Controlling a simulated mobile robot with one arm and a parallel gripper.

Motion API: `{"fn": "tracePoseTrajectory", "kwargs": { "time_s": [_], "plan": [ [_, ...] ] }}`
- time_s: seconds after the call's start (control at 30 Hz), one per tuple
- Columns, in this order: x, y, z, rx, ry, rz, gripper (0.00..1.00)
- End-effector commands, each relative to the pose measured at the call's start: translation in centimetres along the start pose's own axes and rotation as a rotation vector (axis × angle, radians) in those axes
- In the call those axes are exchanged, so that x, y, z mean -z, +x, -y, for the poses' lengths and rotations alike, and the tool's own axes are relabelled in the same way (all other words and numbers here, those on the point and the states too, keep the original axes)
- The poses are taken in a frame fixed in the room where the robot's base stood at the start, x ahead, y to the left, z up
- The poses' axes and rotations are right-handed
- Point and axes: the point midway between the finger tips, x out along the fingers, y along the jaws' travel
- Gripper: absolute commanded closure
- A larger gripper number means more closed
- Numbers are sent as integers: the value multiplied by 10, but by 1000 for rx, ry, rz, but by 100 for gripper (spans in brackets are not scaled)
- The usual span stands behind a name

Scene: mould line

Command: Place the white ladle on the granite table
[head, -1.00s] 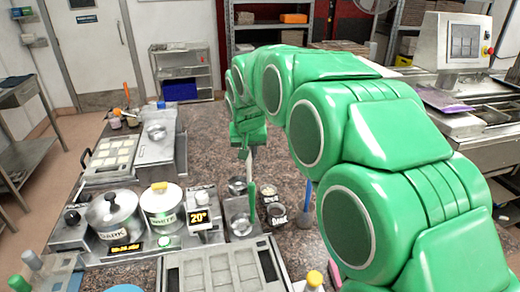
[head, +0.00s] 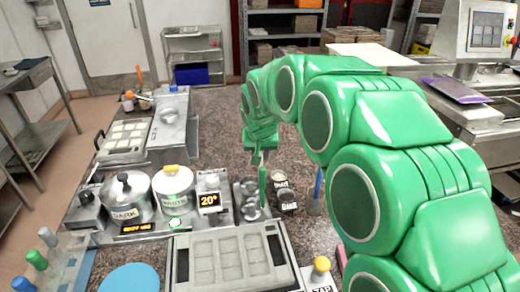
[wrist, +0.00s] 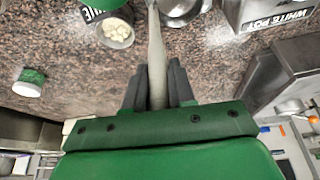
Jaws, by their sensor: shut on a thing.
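My gripper (head: 261,155) hangs over the brown speckled granite table (head: 215,125), behind the small steel containers. In the wrist view, my gripper (wrist: 157,92) is shut on a pale handle, seemingly the white ladle's (wrist: 156,55). The handle runs away from the fingers towards the top edge, close to a steel bowl (wrist: 183,10). I cannot tell whether that bowl belongs to the ladle. In the head view the held ladle is too small to make out clearly.
A green upright handle (head: 263,187) stands by the steel containers (head: 249,208). A cup of white pieces (wrist: 115,32) is close to the held handle. The white pot (head: 174,192) and dark pot (head: 126,197) stand left. The granite behind my gripper is mostly clear.

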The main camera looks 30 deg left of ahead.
Motion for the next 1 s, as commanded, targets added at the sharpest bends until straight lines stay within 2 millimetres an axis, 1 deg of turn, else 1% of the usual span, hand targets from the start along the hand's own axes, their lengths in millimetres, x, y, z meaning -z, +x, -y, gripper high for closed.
{"fn": "tracePoseTrajectory", "kwargs": {
  "time_s": [0.47,1.0],
  "plan": [
    [-1,1,0,0,0,0,100],
    [-4,8,0,0,0,1,100]
  ]
}}
